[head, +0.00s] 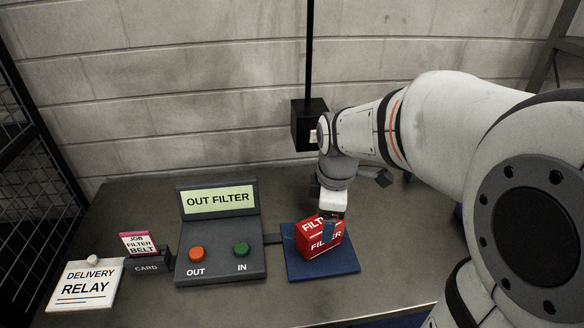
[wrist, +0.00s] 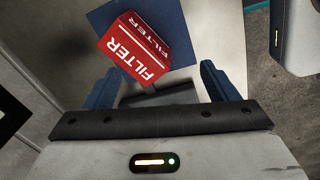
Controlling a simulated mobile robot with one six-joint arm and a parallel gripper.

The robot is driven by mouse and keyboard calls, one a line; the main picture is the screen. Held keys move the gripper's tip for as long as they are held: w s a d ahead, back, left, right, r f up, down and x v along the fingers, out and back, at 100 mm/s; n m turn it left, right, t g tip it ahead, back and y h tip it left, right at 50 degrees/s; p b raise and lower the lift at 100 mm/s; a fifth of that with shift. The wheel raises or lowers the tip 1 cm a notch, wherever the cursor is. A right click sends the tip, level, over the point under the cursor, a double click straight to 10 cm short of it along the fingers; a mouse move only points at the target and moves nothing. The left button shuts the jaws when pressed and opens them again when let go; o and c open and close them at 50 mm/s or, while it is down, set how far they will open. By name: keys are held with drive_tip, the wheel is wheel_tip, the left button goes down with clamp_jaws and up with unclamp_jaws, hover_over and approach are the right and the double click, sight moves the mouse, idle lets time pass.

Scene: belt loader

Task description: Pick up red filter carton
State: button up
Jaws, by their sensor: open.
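The red filter carton (head: 322,242) is a small box with white FILTER lettering. It sits on a blue mat (head: 345,266) on the dark table, in the middle of the head view. In the wrist view the carton (wrist: 136,50) lies tilted at the top, beyond the fingertips. My gripper (wrist: 164,82) is open, with its two blue fingers wide apart and nothing between them.
A console (head: 219,267) with an OUT FILTER screen and OUT and IN buttons stands left of the mat. A card holder (head: 147,268) with a JOB FILTER BELT card and a DELIVERY RELAY sign (head: 86,285) are farther left. A black post box (head: 309,124) hangs behind.

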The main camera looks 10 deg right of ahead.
sight(319, 233)
drive_tip(key=w+f+n, duration=0.2)
drive_tip(key=n, duration=0.1)
drive_tip(key=w+f+n+b, duration=0.1)
drive_tip(key=w+f+n, duration=0.1)
drive_tip(key=n, duration=0.1)
drive_tip(key=shift+w+a+f+n+g, duration=0.15)
drive_tip(key=shift+w+f+n+g, duration=0.15)
drive_tip(key=shift+f+g, duration=0.1)
drive_tip(key=shift+w+f+n, duration=0.3)
drive_tip(key=shift+f+n, duration=0.15)
drive_tip(key=shift+n, duration=0.15)
drive_tip(key=f, duration=0.7)
drive_tip(key=shift+w+d+f, duration=0.1)
drive_tip(key=shift+d+f, duration=0.1)
drive_tip(key=shift+f, duration=0.1)
drive_tip(key=shift+c, duration=0.2)
drive_tip(key=shift+r, duration=0.15)
drive_tip(key=c, duration=1.3)
